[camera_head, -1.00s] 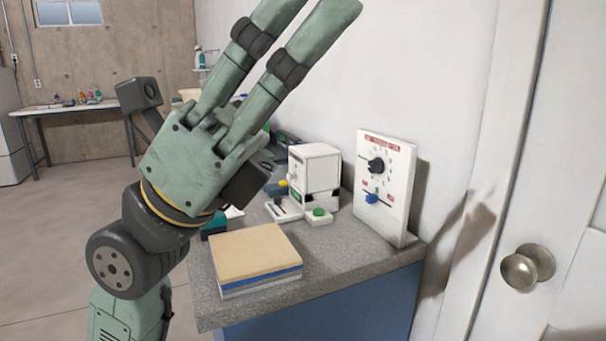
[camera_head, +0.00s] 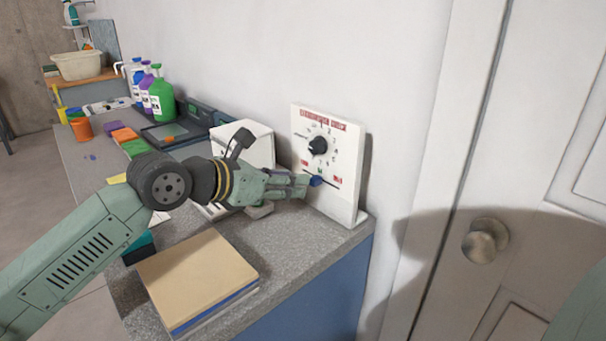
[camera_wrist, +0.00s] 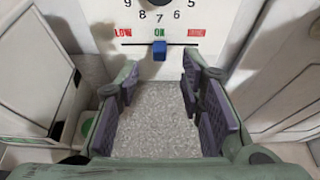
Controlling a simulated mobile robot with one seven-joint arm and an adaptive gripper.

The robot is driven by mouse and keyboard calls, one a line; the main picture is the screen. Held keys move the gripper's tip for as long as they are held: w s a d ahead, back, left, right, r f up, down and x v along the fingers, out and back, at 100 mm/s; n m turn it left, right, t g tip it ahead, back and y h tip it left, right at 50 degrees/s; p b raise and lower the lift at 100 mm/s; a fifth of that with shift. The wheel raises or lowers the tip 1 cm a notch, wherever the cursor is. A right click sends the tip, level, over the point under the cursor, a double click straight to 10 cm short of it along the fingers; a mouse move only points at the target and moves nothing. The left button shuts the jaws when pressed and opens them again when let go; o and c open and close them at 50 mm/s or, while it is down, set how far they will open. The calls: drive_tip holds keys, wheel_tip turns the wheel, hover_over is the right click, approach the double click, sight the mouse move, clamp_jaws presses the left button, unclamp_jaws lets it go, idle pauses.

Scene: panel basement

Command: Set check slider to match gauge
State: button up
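The white check panel (camera_head: 345,135) stands upright on the counter against the wall. It has a black round knob (camera_head: 318,146) with numbers around it. Below the knob is a blue slider (camera_head: 316,181) on a dark horizontal track. In the wrist view the slider (camera_wrist: 159,50) is under the green middle label, between red LOW at left and another red label at right. My gripper (camera_head: 303,185) is just left of the slider in the head view. In the wrist view its two fingers (camera_wrist: 158,95) are spread apart with nothing between them, below the slider. A separate gauge is not identifiable.
A white box (camera_head: 243,143) stands behind my gripper. A stack of books or boards (camera_head: 197,275) lies at the counter's front. The grey counter (camera_head: 285,245) is clear below the panel. A door with a round knob (camera_head: 485,240) is at right.

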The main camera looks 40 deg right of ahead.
sight(311, 180)
drive_tip(key=p+x, duration=0.1)
drive_tip(key=x, duration=0.5)
drive_tip(key=shift+c, duration=0.2)
clamp_jaws()
idle(0.6)
